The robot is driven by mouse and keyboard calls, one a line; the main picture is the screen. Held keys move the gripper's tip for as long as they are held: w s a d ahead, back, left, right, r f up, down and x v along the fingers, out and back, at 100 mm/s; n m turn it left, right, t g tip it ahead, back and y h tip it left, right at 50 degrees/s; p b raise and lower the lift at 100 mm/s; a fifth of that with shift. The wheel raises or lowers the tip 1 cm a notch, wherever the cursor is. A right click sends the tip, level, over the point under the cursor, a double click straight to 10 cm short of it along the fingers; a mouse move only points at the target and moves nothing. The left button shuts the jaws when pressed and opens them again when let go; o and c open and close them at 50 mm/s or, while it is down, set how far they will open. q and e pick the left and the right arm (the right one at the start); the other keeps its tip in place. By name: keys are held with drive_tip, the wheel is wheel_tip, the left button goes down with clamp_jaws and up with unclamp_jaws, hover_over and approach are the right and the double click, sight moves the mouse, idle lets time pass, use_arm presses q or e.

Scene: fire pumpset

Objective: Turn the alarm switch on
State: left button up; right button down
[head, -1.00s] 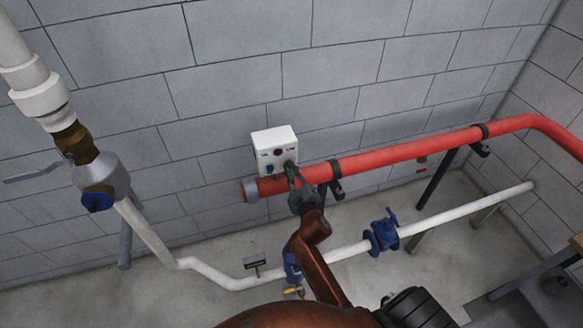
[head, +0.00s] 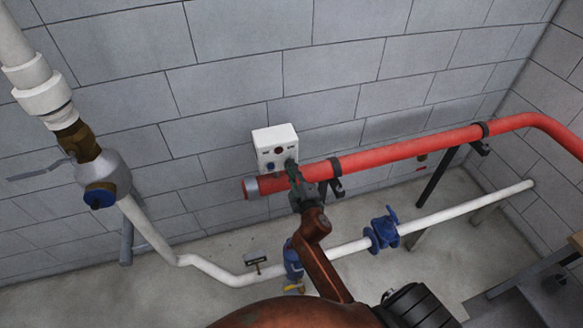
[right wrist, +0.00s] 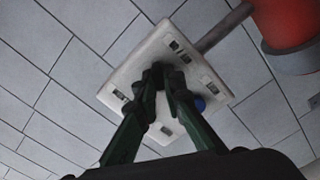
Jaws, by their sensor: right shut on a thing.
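The white alarm box (head: 267,136) is on the grey block wall, just above the end of the red pipe. Its front has a dark round part (head: 278,150), a blue knob (head: 270,167) and small labels. My right gripper (head: 291,166) reaches up to the lower right of that front. In the right wrist view, its green fingers (right wrist: 168,76) are closed together at the middle of the white box face (right wrist: 128,78), shut on a dark switch that they mostly hide. My left gripper is not in view.
The red pipe (head: 400,147) runs right from just below the box, close to my right gripper. A white pipe (head: 440,214) with a blue valve (head: 384,232) runs lower. A large valve (head: 103,180) stands at left.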

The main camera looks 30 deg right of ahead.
drive_tip(key=c, duration=2)
unclamp_jaws()
drive_tip(key=shift+d+r, duration=0.15)
drive_tip(key=v, duration=1.2)
drive_tip(key=shift+r, duration=0.1)
